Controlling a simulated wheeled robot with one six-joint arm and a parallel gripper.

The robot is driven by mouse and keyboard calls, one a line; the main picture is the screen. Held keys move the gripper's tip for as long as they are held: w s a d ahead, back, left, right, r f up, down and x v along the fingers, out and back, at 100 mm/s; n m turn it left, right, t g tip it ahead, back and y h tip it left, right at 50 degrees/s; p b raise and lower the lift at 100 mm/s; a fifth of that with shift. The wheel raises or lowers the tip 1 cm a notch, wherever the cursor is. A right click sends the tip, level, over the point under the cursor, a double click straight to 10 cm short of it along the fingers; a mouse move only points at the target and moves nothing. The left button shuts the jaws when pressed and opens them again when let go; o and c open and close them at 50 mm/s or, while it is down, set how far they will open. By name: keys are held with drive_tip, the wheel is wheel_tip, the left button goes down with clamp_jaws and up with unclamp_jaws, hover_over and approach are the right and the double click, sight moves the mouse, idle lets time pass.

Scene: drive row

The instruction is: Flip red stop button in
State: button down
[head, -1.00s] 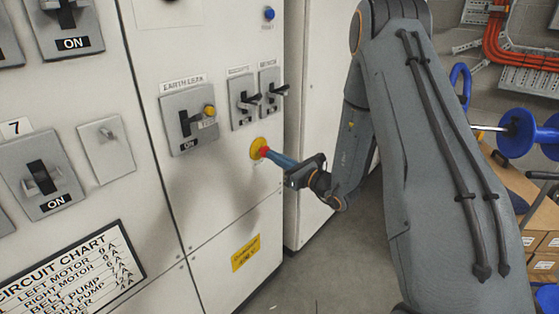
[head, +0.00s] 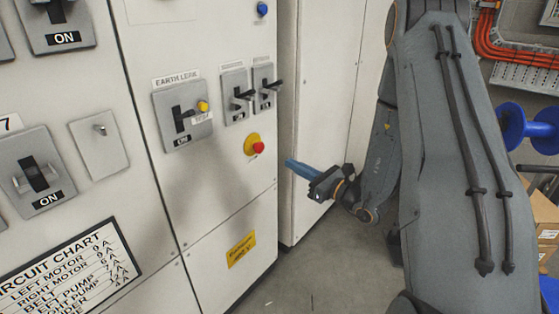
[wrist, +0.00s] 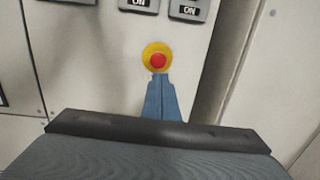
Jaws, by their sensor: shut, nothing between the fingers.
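The red stop button (head: 259,148) sits on a round yellow plate (head: 251,143) on the pale cabinet front, below the small switches. In the wrist view the red button (wrist: 158,61) shows whole, just beyond the fingertips. My gripper (head: 289,163) has blue fingers, shut with nothing between them. It is to the right of the button in the head view, with a clear gap, apart from the cabinet. The shut fingers also show in the wrist view (wrist: 158,80), pointing at the button.
An earth leak switch (head: 183,115) with a yellow test button (head: 202,106) is above left of the stop button. Two small black-lever switches (head: 240,95) are above it. A yellow label (head: 241,250) is below. Blue reels (head: 512,127) stand at the right. Floor is open before the cabinet.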

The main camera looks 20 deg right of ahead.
drive_tip(key=v, duration=0.3)
drive_tip(key=shift+s+d, duration=0.15)
drive_tip(key=shift+s, duration=0.1)
drive_tip(key=s+a+r+n+g+y, duration=0.2)
drive_tip(key=s+a+n+g+y, duration=0.2)
drive_tip(key=s+a+n+g, duration=0.9)
drive_tip(key=s+a+n+g+h+p, duration=0.1)
drive_tip(key=s+a+n+g+h, duration=0.3)
drive_tip(key=s, duration=0.6)
drive_tip(key=s+d+r+n+t+h+p, duration=0.1)
drive_tip(key=s+d+n+h, duration=0.2)
drive_tip(key=d+n+h, duration=0.7)
drive_tip(key=n, duration=0.2)
drive_tip(key=shift+d+n, duration=0.3)
